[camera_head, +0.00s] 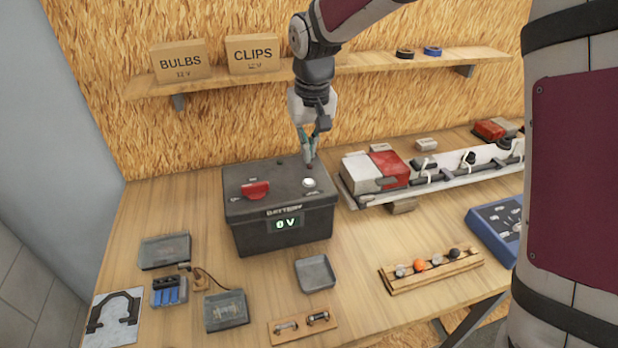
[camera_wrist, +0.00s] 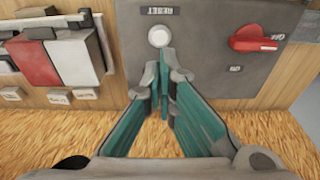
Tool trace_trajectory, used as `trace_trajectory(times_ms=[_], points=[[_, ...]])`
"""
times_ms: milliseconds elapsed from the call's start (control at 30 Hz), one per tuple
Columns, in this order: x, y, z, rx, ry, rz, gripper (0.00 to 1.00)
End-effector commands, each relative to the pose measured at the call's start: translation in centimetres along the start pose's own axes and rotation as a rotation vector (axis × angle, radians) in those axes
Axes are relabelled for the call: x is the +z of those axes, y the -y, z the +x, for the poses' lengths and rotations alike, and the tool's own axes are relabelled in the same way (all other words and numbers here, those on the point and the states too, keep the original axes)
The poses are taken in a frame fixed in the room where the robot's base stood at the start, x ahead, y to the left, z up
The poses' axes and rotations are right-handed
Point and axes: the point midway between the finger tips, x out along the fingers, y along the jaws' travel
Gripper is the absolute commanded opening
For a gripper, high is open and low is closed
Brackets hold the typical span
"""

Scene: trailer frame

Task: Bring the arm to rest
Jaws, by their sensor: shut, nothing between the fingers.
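My gripper (camera_head: 309,160) hangs from my arm above the back right part of the black battery box (camera_head: 284,231). Its two teal-padded fingers are shut with nothing between them. In the wrist view the fingertips (camera_wrist: 164,75) lie just below a round white button (camera_wrist: 158,36) marked RESET, on the grey top of the box. Whether they touch the box I cannot tell. A red switch (camera_wrist: 250,39) sits on the same top and also shows in the head view (camera_head: 255,189). The box display (camera_head: 286,223) reads 0 V.
A white rail with red and white lamps (camera_head: 389,167) lies right of the box. A shelf (camera_head: 220,80) with BULBS and CLIPS boxes is behind my arm. Bare table shows left of the box.

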Motion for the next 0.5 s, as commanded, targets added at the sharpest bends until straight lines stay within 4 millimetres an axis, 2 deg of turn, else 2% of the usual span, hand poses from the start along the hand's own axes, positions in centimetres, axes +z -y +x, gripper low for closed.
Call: trace_trajectory(times_ms=[367, 500], points=[[0.0, 0.0, 0.0, 0.000, 0.000, 0.000, 0.00], [0.5, -0.4, -1.0, 0.010, -0.010, 0.002, 0.00]])
